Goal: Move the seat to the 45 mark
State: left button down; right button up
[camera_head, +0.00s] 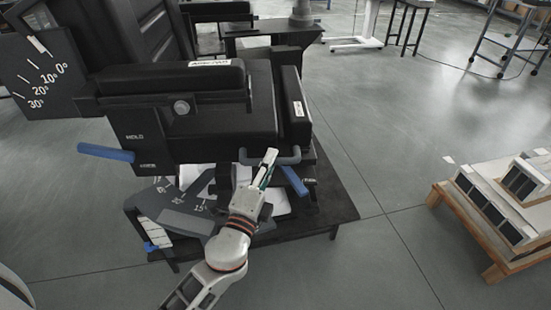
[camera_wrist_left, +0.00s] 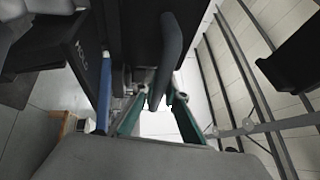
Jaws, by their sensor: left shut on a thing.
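The black seat (camera_head: 225,122) stands on a dark low platform (camera_head: 335,205), its backrest (camera_head: 150,35) at the upper left. A grey curved bar (camera_head: 284,160) sticks out below the seat's front edge; it also shows in the left wrist view (camera_wrist_left: 170,50). My left gripper (camera_head: 267,164) is shut on this bar, with its teal fingers on either side in the wrist view (camera_wrist_left: 158,112). A grey dial plate (camera_head: 185,222) with white marks lies under the seat. A 15 is faintly legible; I cannot make out a 45. My right gripper is out of view.
Blue levers stick out at the seat's left (camera_head: 105,152) and beside the bar (camera_head: 294,181). Another dial plate (camera_head: 42,80), marked in degrees, is beside the backrest. A wooden pallet with boxes (camera_head: 470,225) stands at the right. The floor between is clear.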

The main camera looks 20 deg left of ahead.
pick_arm(q)
jog(key=s+a+m+g+h+b, duration=0.1)
jog(key=s+a+m+h+b, duration=0.2)
jog(key=a, duration=0.5)
jog(key=s+a+m+g+h+b, duration=0.2)
jog(key=s+a+m+h+b, duration=0.2)
jog(key=s+a+h, duration=0.3)
jog(key=shift+a+g+h+b, duration=0.3)
jog(key=shift+a+h+b, duration=0.35)
jog(key=shift+a+h, duration=0.4)
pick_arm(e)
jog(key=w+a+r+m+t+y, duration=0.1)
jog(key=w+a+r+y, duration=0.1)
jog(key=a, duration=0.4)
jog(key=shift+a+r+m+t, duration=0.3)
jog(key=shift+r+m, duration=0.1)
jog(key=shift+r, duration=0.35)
pick_arm(q)
jog(key=shift+a+y, duration=0.15)
jog(key=shift+y, duration=0.1)
jog(key=c, duration=2.1)
grip_release()
jog(key=shift+a, duration=0.15)
jog(key=shift+c, duration=0.2)
jog(key=shift+o, duration=0.6)
jog(key=shift+s+a, duration=0.1)
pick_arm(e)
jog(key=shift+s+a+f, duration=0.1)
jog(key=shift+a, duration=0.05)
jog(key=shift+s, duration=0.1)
